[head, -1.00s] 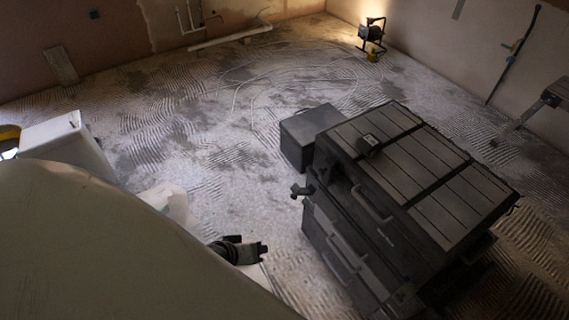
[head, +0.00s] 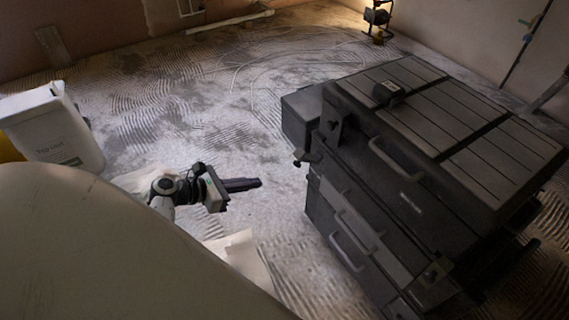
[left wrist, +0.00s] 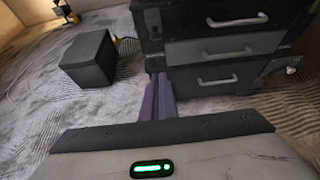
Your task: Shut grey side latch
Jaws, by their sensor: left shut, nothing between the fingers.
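A dark stacked toolbox (head: 405,205) stands at the right in the head view. Its drawer fronts with light handles show at the top of the left wrist view (left wrist: 222,50). A small dark latch-like part (head: 306,158) juts out from the toolbox's left corner, apparently standing open; its grey colour is hard to tell in this light. Another small fitting (head: 435,272) is on the lower front right. My left gripper (head: 258,183) is shut and empty, left of the jutting part and apart from it. Its closed fingers (left wrist: 158,98) point toward the toolbox. My right gripper is not in view.
A dark box (head: 300,112) stands on the floor behind the toolbox; it is at the left in the left wrist view (left wrist: 90,58). A white tub (head: 55,130) stands at the far left. Pale sheets (head: 240,258) lie on the floor. The floor between gripper and toolbox is clear.

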